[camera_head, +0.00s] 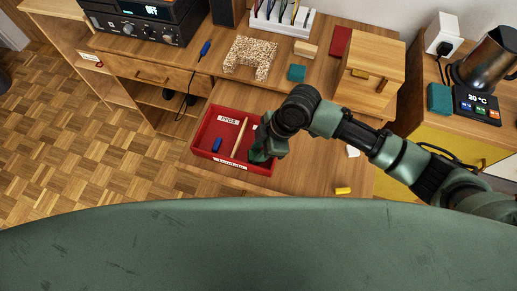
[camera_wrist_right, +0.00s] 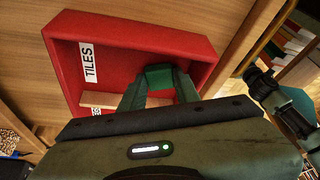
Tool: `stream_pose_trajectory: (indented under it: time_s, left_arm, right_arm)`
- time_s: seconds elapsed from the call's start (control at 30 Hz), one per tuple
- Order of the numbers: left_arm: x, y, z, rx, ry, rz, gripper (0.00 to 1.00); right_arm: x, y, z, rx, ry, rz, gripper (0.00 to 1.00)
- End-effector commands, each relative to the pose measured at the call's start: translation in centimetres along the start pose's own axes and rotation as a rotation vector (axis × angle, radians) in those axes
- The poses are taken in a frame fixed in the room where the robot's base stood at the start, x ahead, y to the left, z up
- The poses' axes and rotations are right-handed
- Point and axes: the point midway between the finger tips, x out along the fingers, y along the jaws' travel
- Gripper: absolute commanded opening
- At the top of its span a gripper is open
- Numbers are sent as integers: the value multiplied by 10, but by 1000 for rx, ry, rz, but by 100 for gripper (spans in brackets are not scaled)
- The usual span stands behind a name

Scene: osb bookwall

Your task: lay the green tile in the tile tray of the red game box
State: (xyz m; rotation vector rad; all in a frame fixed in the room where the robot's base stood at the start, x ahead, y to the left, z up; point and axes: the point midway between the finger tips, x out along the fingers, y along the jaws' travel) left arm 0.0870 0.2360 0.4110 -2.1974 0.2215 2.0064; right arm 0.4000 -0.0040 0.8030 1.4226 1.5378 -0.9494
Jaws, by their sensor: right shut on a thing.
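The red game box (camera_head: 199,142) lies open on the wooden desk. A light wooden divider (camera_head: 240,138) splits it; the left part bears a PEGS label and holds a blue peg (camera_head: 216,145). The wrist view shows the red box (camera_wrist_right: 140,32) with the TILES label (camera_wrist_right: 88,62) inside the other part. My right gripper (camera_head: 260,153) is over that right part in the head view. It is shut on the green tile (camera_wrist_right: 158,76), which sits between the fingertips inside the box outline. Whether the tile touches the floor cannot be told. My left gripper is not in view.
A wooden cabinet (camera_head: 376,66) and a teal block (camera_head: 297,72) stand behind my right arm. A yellow block (camera_head: 343,190) lies right of the box on clear desk.

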Motion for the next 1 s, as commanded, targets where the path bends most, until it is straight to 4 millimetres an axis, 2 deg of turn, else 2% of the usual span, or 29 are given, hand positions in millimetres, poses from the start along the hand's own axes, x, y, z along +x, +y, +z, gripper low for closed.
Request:
stream_pose_trajectory:
  time_s: [0.03,0.07,0.1,0.4,0.53,1.0]
  left_arm:
    - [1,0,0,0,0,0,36]
    - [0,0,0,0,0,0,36]
    - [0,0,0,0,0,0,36]
    - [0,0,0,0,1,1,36]
    - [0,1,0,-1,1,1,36]
    - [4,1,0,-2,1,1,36]
  right_arm:
    - [2,0,1,0,0,-1,0]
    - [2,0,1,0,0,0,37]
    - [2,0,1,0,0,0,40]
    - [0,0,0,0,0,0,40]
    - [-9,1,-1,-1,1,3,40]
    - [-101,1,0,-1,0,3,40]
